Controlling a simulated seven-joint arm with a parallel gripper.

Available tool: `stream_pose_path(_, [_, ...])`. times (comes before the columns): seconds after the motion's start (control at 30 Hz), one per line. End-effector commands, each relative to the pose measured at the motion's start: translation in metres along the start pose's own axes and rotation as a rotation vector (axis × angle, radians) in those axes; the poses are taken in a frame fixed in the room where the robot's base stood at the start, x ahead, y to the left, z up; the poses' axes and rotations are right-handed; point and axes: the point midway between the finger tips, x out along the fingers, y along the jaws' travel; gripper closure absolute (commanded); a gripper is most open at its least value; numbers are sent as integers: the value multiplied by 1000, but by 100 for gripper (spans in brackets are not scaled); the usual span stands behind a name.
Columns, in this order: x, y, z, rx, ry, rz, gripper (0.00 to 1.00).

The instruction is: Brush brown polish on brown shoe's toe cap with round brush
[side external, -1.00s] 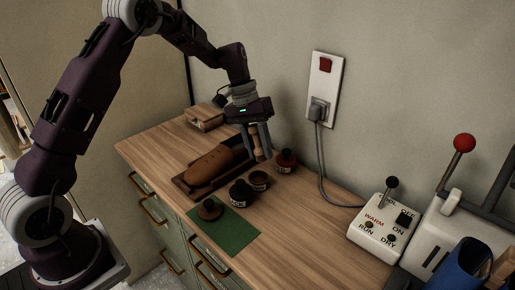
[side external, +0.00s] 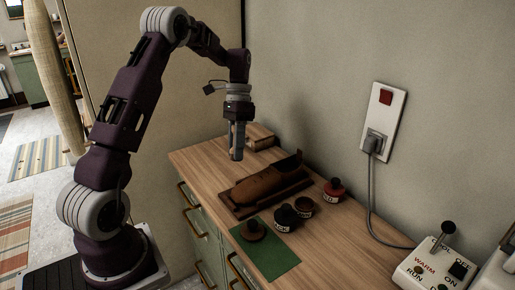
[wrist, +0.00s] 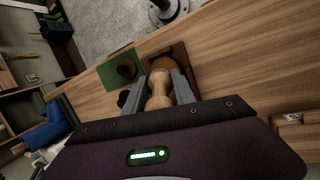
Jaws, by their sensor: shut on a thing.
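The brown shoe (side external: 265,187) lies on a dark board (side external: 233,208) on the bench, its opening raised at the right end. It is partly hidden in the wrist view (wrist: 162,64). A round brown brush (side external: 253,230) with a knob sits on a green mat (side external: 280,262); both also show in the wrist view. An open brown pot (side external: 304,206) stands beside the shoe, probably the polish. My gripper (side external: 237,155) is above the bench, clear of the shoe. In the wrist view its fingers are shut on a pale, rounded wooden piece (wrist: 158,88); what it is I cannot tell for sure.
A black labelled jar (side external: 286,217) and a red jar (side external: 333,190) stand near the pot. A wooden box (side external: 262,138) is at the back. A wall socket (side external: 375,142) has a cable hanging to the bench. A switch box (side external: 437,265) stands at the right.

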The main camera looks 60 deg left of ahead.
Motion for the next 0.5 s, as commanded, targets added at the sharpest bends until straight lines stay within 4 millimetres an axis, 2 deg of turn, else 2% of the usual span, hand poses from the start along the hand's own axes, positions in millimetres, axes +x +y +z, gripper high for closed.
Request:
stream_pose_path(0.3, [33, -14, -16, -1, -1, 2, 100])
stream_pose_path(0.5, [46, -20, -24, -1, 0, 1, 100])
